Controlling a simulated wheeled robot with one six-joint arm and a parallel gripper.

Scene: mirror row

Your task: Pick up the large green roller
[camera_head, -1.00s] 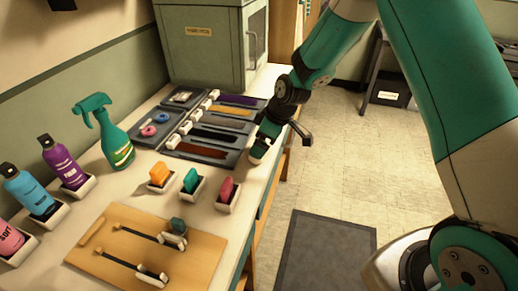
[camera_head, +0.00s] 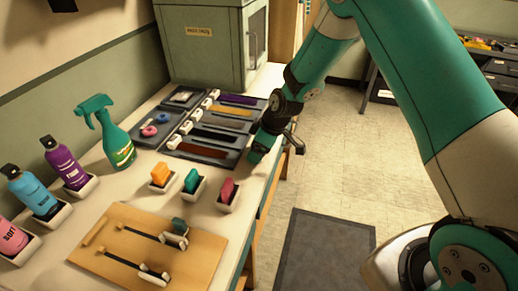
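A green block-like piece (camera_head: 191,181) stands in a small white holder on the counter, between an orange piece (camera_head: 160,174) and a red piece (camera_head: 228,190) in like holders. It looks like the green roller. I see nothing held.
Dark trays (camera_head: 228,154) with coloured strips lie behind the holders. A green spray bottle (camera_head: 112,140) and several other bottles stand along the wall. A grey-green cabinet (camera_head: 205,48) is at the back. Open floor and a dark mat (camera_head: 325,252) lie right of the counter.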

